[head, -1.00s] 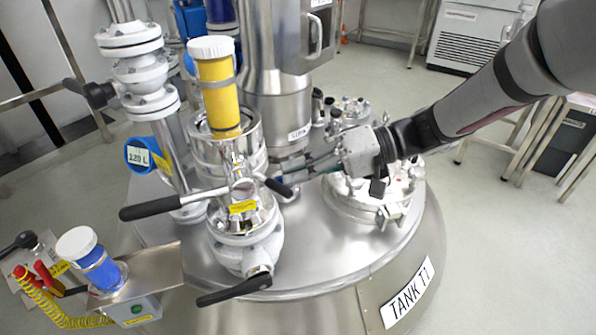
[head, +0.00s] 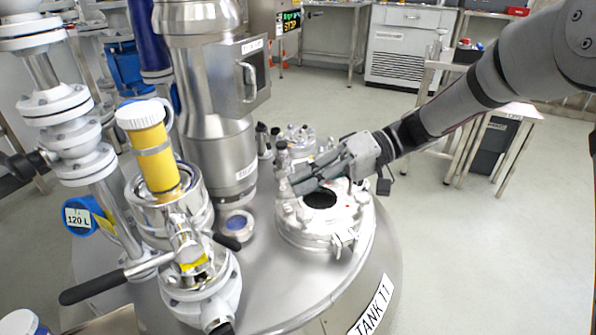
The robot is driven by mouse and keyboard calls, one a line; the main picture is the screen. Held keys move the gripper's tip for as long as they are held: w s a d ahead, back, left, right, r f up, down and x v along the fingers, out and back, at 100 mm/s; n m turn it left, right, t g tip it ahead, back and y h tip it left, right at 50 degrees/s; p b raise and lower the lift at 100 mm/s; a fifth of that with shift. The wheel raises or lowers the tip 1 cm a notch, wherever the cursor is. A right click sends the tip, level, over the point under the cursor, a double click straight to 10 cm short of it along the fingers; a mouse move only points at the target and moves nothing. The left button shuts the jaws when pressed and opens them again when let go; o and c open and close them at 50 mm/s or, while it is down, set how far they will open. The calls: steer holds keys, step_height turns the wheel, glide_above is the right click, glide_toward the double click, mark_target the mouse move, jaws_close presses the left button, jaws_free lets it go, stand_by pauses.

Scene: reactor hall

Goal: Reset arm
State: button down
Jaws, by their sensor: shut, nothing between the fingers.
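My gripper (head: 294,184) is at the end of my arm, which reaches in from the upper right.
Left of my gripper stands a steel column (head: 214,110). A yellow bottle with a white cap (head: 154,150) stands on a valve with a black-handled lever (head: 92,288). A blue-topped round fitting (head: 236,224) sits on the tank. Open floor (head: 480,250) lies to the right.

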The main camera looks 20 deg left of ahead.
steer(key=s+d+r+m+t+h, duration=0.2)
steer(key=s+d+r+h, duration=0.1)
steer(key=s+d, duration=0.45)
steer(key=s+d+r+m+t+h, duration=0.25)
steer(key=s+d, duration=0.35)
steer(key=d, duration=0.3)
steer(key=s+d+f+m+t+h, duration=0.2)
steer(key=s+d+m+t+h, duration=0.35)
steer(key=s+d, duration=0.95)
step_height(320, 180, up, 33)
steer(key=d+m+t+p, duration=0.1)
steer(key=t+p, duration=0.1)
steer(key=p, duration=2.9)
steer(key=shift+w+d+h, duration=0.3)
steer(key=shift+w+h, duration=0.1)
steer(key=shift+w, duration=0.05)
